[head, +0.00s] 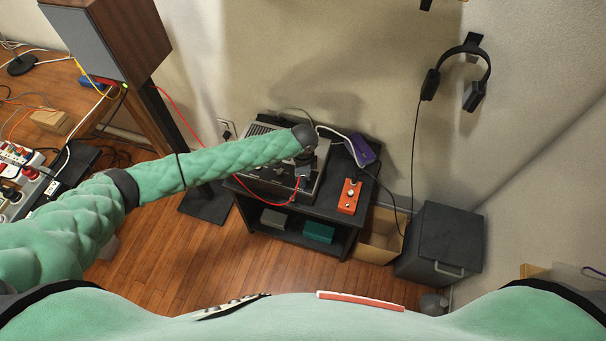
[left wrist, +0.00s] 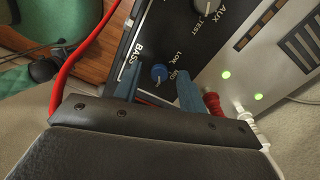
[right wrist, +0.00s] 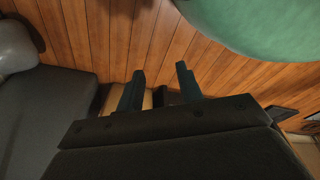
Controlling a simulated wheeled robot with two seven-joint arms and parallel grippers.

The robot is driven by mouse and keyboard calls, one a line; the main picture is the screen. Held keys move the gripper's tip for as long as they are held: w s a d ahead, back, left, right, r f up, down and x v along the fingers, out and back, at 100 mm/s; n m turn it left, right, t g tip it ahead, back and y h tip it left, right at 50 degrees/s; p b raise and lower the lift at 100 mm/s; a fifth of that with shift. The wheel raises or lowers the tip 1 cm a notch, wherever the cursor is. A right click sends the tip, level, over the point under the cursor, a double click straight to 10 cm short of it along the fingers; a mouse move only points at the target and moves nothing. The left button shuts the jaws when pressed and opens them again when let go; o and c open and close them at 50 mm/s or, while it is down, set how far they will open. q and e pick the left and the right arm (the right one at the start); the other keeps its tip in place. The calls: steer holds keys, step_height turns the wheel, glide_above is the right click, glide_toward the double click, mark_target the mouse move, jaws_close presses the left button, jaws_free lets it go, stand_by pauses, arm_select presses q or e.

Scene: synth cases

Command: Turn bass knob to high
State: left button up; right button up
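The bass knob (left wrist: 159,73) is a small blue knob on the dark amplifier panel, with the printed word BASS beside it and smaller labels, including LOW, near it. My left gripper (head: 303,171) is over the front of the amplifier (head: 262,181) on the dark stand. In the left wrist view its two blue fingers stand apart, one on each side of the knob, with gaps visible. The knob's pointer is too small to read. My right gripper (right wrist: 160,84) is open and empty above the wooden floor, away from the amplifier.
A grey AUX knob (left wrist: 207,6) sits close by on the panel. Red and white cables plug in beside the right finger. An orange box (head: 349,196) and a purple item (head: 362,150) lie on the stand right of the amplifier. A speaker (head: 108,38) stands left.

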steer(key=shift+d, duration=0.1)
arm_select(q)
steer(key=shift+r, duration=0.2)
step_height(320, 180, up, 6)
steer(key=shift+w+f+b, duration=0.15)
steer(key=shift+b, duration=1.1)
steer(key=shift+r, duration=0.85)
arm_select(e)
steer(key=w+r, duration=0.1)
steer(key=w+a+r, duration=0.1)
steer(key=w, duration=0.1)
steer(key=w+r, duration=0.1)
steer(key=shift+w+a+r, duration=0.15)
steer(key=shift+a, duration=0.2)
steer(key=shift+d, duration=0.1)
